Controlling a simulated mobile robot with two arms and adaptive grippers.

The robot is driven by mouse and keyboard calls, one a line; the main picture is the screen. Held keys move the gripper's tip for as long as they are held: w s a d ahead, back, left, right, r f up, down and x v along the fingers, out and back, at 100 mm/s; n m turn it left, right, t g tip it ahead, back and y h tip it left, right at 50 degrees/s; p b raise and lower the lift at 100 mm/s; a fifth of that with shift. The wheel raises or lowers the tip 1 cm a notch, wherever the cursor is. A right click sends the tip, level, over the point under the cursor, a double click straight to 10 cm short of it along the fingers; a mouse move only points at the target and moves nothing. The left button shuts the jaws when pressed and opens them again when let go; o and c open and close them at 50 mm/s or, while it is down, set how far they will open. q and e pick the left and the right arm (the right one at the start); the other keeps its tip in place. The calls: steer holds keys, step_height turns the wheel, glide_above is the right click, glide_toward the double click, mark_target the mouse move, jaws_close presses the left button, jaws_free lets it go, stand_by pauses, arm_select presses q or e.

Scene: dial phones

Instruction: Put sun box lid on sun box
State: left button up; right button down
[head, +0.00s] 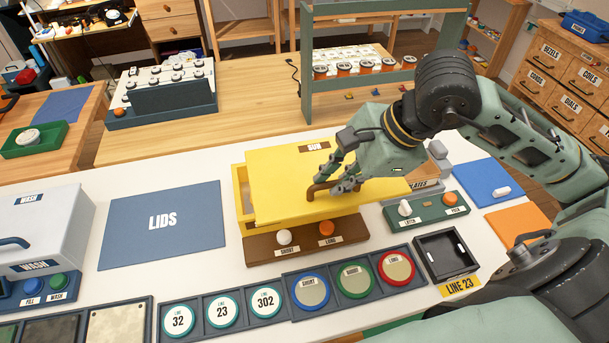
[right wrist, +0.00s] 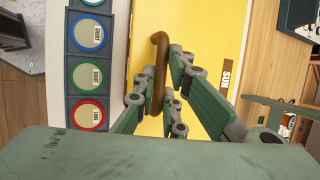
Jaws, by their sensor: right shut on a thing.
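The yellow sun box lid (head: 280,178) has a brown handle (head: 318,191) and a SUN label at its far edge. My right gripper (head: 336,183) is shut on that handle. The lid lies over the yellow sun box (head: 241,205), shifted to the right and a little skewed, so the box's left wall and a strip of its inside show. I cannot tell whether the lid touches the rim. In the right wrist view the handle (right wrist: 159,72) stands between my fingers, with the yellow lid (right wrist: 200,30) behind it. My left gripper is not in view.
A brown panel (head: 306,239) with two knobs stands in front of the box. A blue LIDS mat (head: 130,240) lies bare to the left. A green switch panel (head: 425,212) stands to the right. Round dials (head: 355,279) and a black tray (head: 422,250) line the front.

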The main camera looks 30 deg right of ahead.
mark_target(305, 166)
steer(key=w+f+p, duration=0.1)
steer(key=w, duration=0.2)
steer(key=w+a+f+p, duration=0.1)
steer(key=w+f, duration=0.1)
steer(key=w, duration=0.1)
steer(key=w+a+f+p, duration=0.1)
steer(key=w+f, duration=0.1)
steer(key=w, duration=0.1)
steer(key=shift+w+f, duration=0.25)
steer(key=shift+w, duration=0.05)
steer(key=shift+w+a+f, duration=0.1)
steer(key=shift+w+f, duration=0.1)
steer(key=shift+w, duration=0.05)
arm_select(q)
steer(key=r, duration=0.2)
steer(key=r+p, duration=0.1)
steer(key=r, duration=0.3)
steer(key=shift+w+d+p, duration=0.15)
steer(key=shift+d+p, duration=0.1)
steer(key=shift+p, duration=0.1)
arm_select(e)
step_height(305, 166, down, 4)
steer(key=shift+f, duration=0.1)
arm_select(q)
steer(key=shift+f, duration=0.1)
